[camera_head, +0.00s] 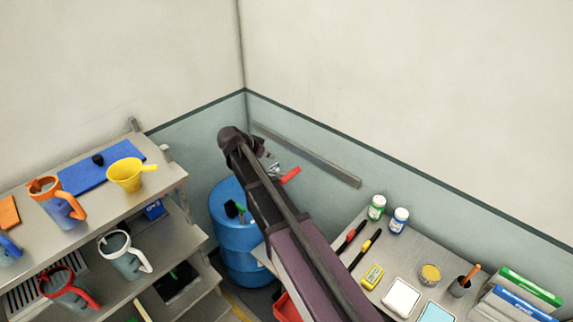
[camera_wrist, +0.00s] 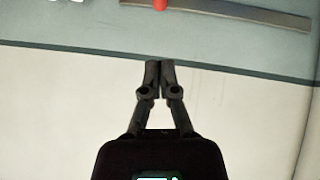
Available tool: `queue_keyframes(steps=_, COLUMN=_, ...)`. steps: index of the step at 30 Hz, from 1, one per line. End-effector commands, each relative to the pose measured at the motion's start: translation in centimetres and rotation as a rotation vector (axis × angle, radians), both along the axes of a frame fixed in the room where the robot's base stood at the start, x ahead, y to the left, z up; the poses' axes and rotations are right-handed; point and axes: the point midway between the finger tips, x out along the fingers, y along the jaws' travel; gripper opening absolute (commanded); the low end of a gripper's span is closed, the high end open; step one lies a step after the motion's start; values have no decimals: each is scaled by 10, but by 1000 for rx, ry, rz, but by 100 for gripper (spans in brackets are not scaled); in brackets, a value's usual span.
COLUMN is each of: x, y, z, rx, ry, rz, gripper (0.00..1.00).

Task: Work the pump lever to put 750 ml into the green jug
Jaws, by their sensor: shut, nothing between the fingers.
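The pump lever with a red grip (camera_head: 290,176) sticks out beside my arm above the blue drum (camera_head: 240,262). A red tip (camera_wrist: 160,5), probably the same grip, shows at the top edge of the wrist view. My gripper (camera_wrist: 159,64) has its fingers together, empty, in front of the wall and apart from the red tip. In the head view my arm hides the gripper and much of the pump. I cannot make out a green jug for certain. A small green and black thing (camera_head: 237,211) shows at the drum top, partly behind my arm.
A metal bench (camera_head: 95,222) at left holds a yellow funnel (camera_head: 127,174), a blue mat (camera_head: 80,178) and several handled jugs. A table (camera_head: 395,262) at right holds bottles, pens and boxes. A wall rail (camera_head: 305,153) runs behind my arm.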

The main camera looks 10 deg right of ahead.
Motion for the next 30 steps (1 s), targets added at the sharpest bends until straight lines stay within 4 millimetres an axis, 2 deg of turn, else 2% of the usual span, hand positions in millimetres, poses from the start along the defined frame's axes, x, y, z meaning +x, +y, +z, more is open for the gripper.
queue_keyframes(steps=3, x=3, y=3, z=6, rx=-10, ry=14, rz=0, gripper=0)
queue_keyframes(steps=17, x=3, y=3, z=5, rx=-12, ry=17, rz=0, gripper=0)
queue_keyframes(steps=30, x=11, y=-12, z=-14, rx=-12, ry=18, rz=-2, gripper=0)
